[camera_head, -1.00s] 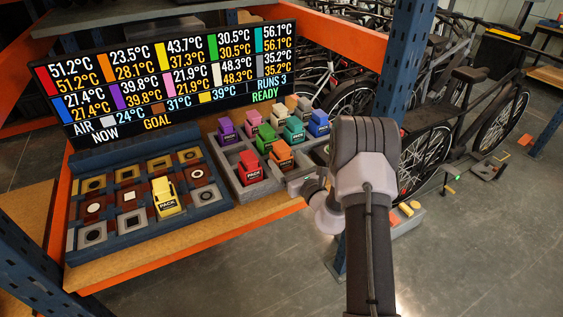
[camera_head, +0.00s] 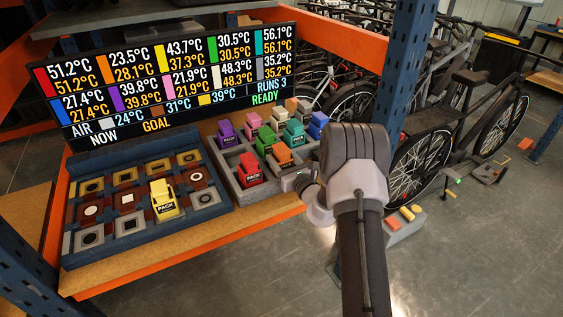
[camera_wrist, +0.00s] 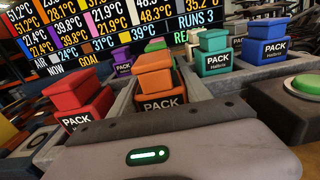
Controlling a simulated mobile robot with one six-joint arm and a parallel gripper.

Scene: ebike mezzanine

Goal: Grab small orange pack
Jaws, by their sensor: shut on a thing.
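The small orange pack (camera_head: 283,156) stands in the front part of the grey tray (camera_head: 262,192), right of the red pack (camera_head: 250,168). In the wrist view the orange pack (camera_wrist: 155,75) is upright straight ahead, its lower part hidden behind my gripper's grey body. My gripper (camera_head: 291,179) is low at the tray's front right, by the orange pack, and shut on it. Its fingertips are hidden in the wrist view and too small to make out in the head view.
Green (camera_head: 266,140), teal (camera_head: 293,133) and blue (camera_head: 317,125) packs crowd the tray behind. A blue board (camera_head: 205,213) with sockets holds a yellow pack (camera_head: 163,200) at left. A display (camera_head: 170,85) stands behind. A green button (camera_wrist: 304,84) is at right. A blue post (camera_head: 402,75) rises behind my arm.

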